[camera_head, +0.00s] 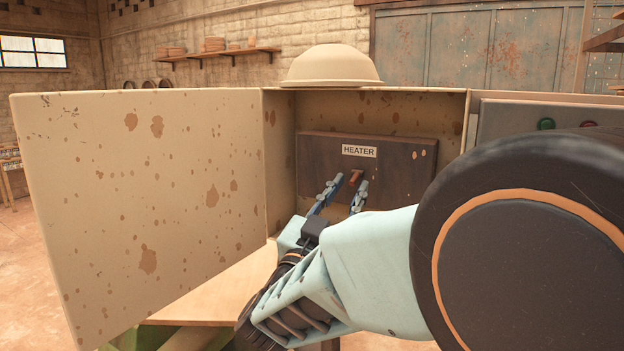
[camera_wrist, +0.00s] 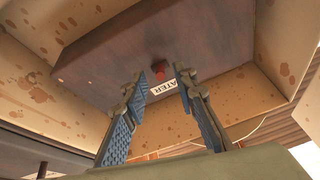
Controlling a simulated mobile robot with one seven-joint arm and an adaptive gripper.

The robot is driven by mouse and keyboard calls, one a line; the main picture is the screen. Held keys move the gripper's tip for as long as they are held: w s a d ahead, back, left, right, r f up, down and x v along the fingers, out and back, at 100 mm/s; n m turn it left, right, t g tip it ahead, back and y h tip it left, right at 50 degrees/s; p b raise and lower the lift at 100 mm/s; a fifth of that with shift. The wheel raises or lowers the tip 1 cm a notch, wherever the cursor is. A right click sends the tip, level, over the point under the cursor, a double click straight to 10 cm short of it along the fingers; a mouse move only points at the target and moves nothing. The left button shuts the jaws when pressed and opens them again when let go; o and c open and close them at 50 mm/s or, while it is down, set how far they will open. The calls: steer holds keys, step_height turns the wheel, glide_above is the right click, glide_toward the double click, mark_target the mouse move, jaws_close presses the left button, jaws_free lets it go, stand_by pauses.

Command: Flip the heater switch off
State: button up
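In the head view the lever appears between the two fingertips. In the wrist view it lies beyond the tips (camera_wrist: 160,75). I cannot tell whether either finger touches it.
The cabinet's spotted beige door (camera_head: 150,200) stands open at the left. An upturned beige bowl or hard hat (camera_head: 332,66) rests on top. A grey panel with green (camera_head: 546,123) and red lights is at the right, partly behind my arm. Cabinet walls surround my gripper.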

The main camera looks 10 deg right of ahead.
steer(key=shift+x, duration=0.8)
steer(key=shift+c, duration=0.6)
jaws_close()
steer(key=shift+f, duration=0.15)
steer(key=b, duration=0.3)
steer(key=shift+f+t+b, duration=0.3)
steer(key=shift+b, duration=0.05)
steer(key=shift+w+b, duration=0.1)
steer(key=shift+b, duration=0.3)
steer(key=shift+r+t+h+b, duration=0.1)
steer(key=shift+t+h+b, duration=0.25)
steer(key=shift+b, duration=0.25)
steer(key=shift+r, duration=0.1)
